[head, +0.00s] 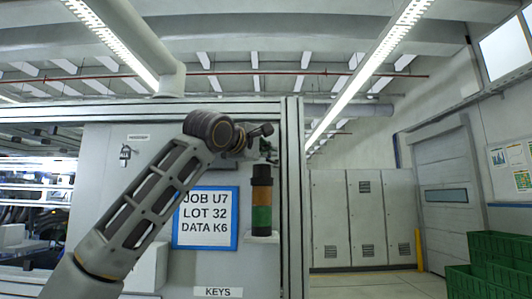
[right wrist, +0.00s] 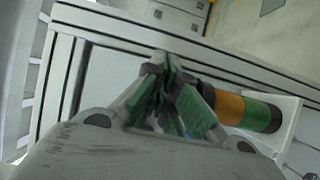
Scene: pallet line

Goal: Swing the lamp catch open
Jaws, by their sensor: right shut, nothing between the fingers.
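The stack lamp (head: 262,195) stands upright on the panel's right side, with a black top, an orange band and a green band. It also lies across the right wrist view (right wrist: 231,106), just right of the fingers. My right gripper (head: 264,130) is up above the lamp's black top. In the right wrist view its green-padded fingers (right wrist: 163,75) are together with nothing between them. Whether they touch anything is unclear. I cannot make out the lamp catch; the fingers may hide it. My left gripper is not in view.
The grey panel (head: 180,140) carries a blue-framed sign (head: 206,218), a KEYS label (head: 217,292) and a small dark fitting (head: 125,155) at upper left. A metal post (head: 293,200) stands close right of the lamp. Green crates (head: 497,262) are at lower right.

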